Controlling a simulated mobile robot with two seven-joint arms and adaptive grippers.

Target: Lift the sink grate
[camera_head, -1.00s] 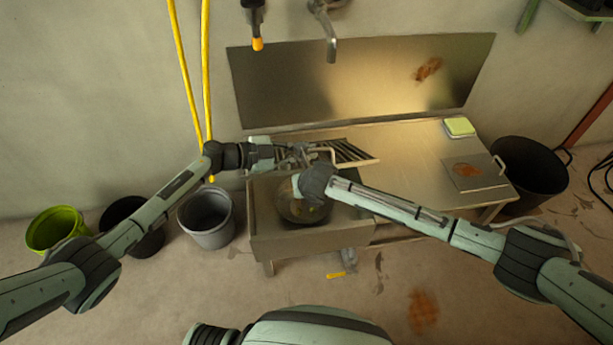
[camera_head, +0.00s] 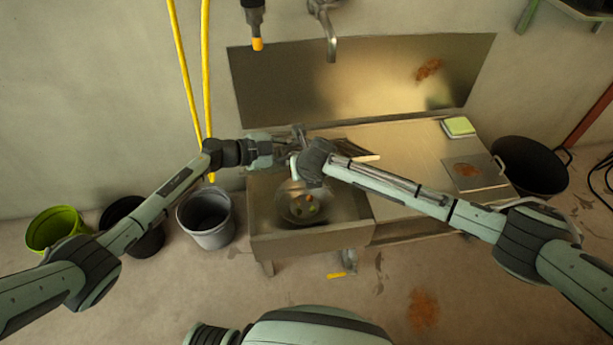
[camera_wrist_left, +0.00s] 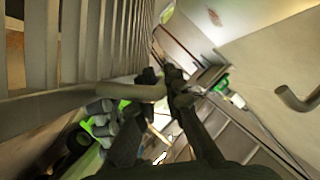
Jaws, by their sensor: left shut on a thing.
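The sink grate (camera_head: 352,149) is a dark slatted panel with a pale edge, tilted above the back of the metal sink (camera_head: 310,243). In the left wrist view its slats (camera_wrist_left: 85,45) fill the upper left, with a rounded bar along their lower edge. My left gripper (camera_head: 287,152) is at the grate's left side; in its wrist view the fingers (camera_wrist_left: 168,90) are shut on this bar. My right gripper (camera_head: 297,162) is over the sink's back, close to the left gripper. Its fingers are too small and overlapped to read. The arms hide part of the grate.
A round bowl-like thing (camera_head: 304,207) with small coloured bits shows in the basin. A faucet (camera_head: 328,35) hangs above. Buckets (camera_head: 207,218) stand left.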

